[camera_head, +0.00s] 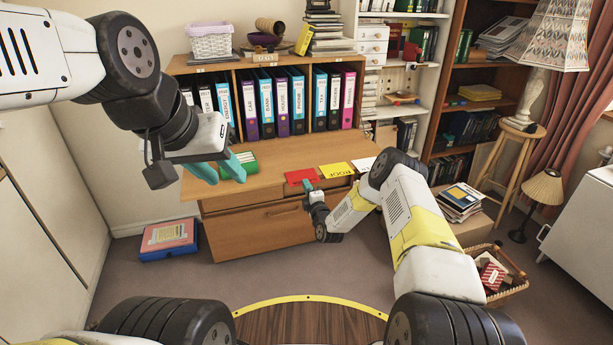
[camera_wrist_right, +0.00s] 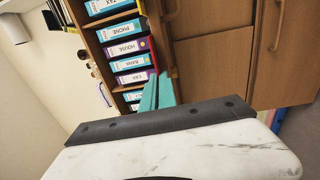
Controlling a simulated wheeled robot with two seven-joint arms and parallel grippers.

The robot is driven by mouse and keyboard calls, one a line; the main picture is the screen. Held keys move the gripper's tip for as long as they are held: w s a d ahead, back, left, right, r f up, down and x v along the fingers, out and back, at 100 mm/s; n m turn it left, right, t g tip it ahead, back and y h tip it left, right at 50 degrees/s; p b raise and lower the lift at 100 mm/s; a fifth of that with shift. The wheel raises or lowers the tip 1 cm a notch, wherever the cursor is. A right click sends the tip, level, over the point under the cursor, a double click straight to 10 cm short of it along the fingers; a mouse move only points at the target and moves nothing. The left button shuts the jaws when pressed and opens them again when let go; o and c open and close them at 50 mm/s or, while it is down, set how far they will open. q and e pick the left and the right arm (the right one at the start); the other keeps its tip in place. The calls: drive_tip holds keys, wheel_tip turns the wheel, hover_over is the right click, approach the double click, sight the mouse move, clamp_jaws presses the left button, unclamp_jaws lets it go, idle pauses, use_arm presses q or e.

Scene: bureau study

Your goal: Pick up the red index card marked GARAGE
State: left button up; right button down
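A red card (camera_head: 300,176) lies at the front edge of the wooden desk in the head view. Its lettering is too small to read. In the right wrist view it shows as a thin red strip (camera_wrist_right: 153,52) just beyond the fingertips. My right gripper (camera_head: 308,185) is at the card's front edge, with its teal fingers (camera_wrist_right: 160,90) close together. Whether the card's edge is between them cannot be made out. My left gripper (camera_head: 219,168) is open and empty above the left part of the desk, its fingers spread apart.
A yellow card marked ROOF (camera_head: 337,170) and a white card (camera_head: 363,164) lie right of the red one. A green object (camera_head: 242,160) is behind my left gripper. Labelled binders (camera_head: 283,100) stand at the back. The desk (camera_head: 275,172) is clear left of the red card.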

drive_tip(key=shift+v, duration=2.6)
